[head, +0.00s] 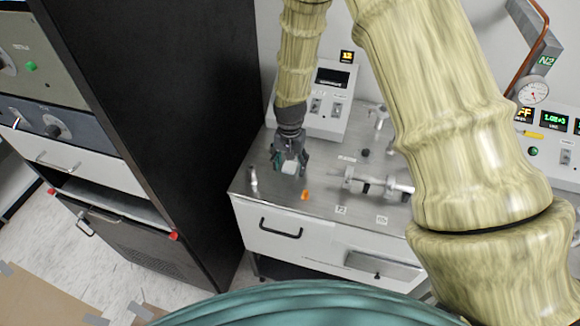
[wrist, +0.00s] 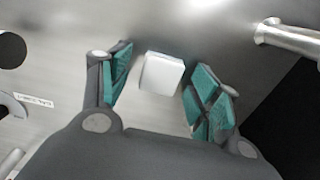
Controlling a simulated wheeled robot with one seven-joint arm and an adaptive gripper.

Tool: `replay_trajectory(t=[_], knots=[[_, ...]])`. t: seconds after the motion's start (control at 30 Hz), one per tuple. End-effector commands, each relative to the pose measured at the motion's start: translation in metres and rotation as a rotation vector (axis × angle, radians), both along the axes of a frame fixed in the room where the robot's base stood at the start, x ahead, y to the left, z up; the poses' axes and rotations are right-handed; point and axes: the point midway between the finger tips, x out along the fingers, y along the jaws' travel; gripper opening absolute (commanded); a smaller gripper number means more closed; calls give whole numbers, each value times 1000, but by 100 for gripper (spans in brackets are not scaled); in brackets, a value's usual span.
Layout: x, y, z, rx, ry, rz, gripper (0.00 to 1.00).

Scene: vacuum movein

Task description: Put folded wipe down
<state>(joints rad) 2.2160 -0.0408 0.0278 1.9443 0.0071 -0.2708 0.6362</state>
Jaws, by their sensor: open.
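The folded wipe, a small white block-like pad (wrist: 161,73), lies on the metal bench top in the wrist view. It sits between and just beyond my gripper's two teal-padded fingers, with a gap on both sides. My gripper (wrist: 158,92) is open. In the head view my gripper (head: 290,160) points down over the front left of the bench top, with the white wipe (head: 290,168) at its fingertips. Whether the wipe touches the bench all round is hard to tell.
The steel bench top (head: 325,200) carries a small orange item (head: 306,194), an upright metal piece (head: 253,179) and a metal valve assembly (head: 372,186). A control box (head: 325,95) stands behind. A tall black cabinet (head: 175,110) rises close at the left.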

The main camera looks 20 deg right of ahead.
Motion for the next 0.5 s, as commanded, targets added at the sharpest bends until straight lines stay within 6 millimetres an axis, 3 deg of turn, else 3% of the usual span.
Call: replay_trajectory(t=[0.03,0.23,0.5], knots=[[0,0,0,0,0,0,62],[0,0,0,0,0,0,26],[0,0,0,0,0,0,22]])
